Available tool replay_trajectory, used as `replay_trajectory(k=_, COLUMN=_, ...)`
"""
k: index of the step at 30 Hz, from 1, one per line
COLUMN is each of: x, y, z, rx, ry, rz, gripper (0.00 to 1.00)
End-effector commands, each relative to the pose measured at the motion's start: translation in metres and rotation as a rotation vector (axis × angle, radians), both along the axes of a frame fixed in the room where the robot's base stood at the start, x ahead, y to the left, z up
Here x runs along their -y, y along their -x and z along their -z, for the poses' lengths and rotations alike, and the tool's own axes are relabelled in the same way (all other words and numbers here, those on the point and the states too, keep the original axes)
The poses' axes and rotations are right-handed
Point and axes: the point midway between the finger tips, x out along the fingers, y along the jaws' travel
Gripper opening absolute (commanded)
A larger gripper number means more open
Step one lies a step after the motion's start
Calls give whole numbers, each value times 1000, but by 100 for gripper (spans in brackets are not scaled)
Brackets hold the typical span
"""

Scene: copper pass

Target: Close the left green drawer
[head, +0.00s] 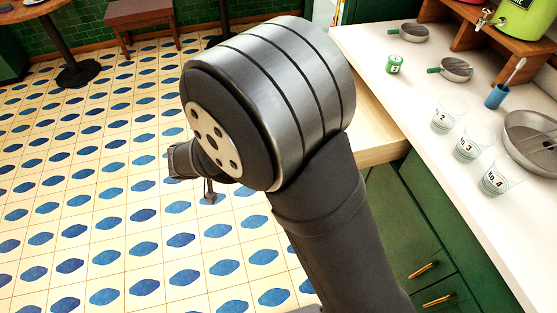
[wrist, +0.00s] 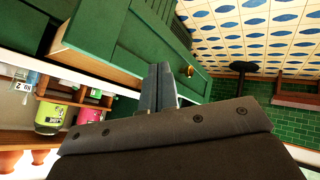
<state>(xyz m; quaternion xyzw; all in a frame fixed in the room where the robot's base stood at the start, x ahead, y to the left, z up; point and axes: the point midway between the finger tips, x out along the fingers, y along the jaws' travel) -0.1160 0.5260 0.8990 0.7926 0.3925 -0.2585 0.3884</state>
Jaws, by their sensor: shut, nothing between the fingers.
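The left green drawer stands pulled out. In the head view its pale wooden side and inside (head: 380,138) stick out from under the white counter, and my arm hides its front. In the wrist view, which is rolled over, a long green front panel (wrist: 135,35) shows with a pale wood edge (wrist: 90,58) and a brass handle (wrist: 190,71). My gripper (wrist: 158,72) is shut and empty, with its fingers overlapping the green panel in the picture; I cannot tell if they touch it. In the head view the gripper is partly hidden behind my arm.
Green cabinet fronts with brass handles (head: 423,271) lie below the counter (head: 400,75). On the counter are marked cups (head: 448,114), pans (head: 457,69), a green can (head: 394,64) and a blue cup (head: 497,95). The tiled floor (head: 90,200) at left is mostly clear.

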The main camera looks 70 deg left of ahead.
Motion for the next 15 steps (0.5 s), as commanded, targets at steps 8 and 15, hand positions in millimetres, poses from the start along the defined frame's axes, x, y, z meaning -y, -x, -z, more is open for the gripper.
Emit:
replay_trajectory(k=8, x=17, y=-22, z=1, rx=-40, ry=150, rz=-134, gripper=0)
replay_trajectory(k=15, x=10, y=-34, z=19, rx=-40, ry=162, rz=-145, gripper=0)
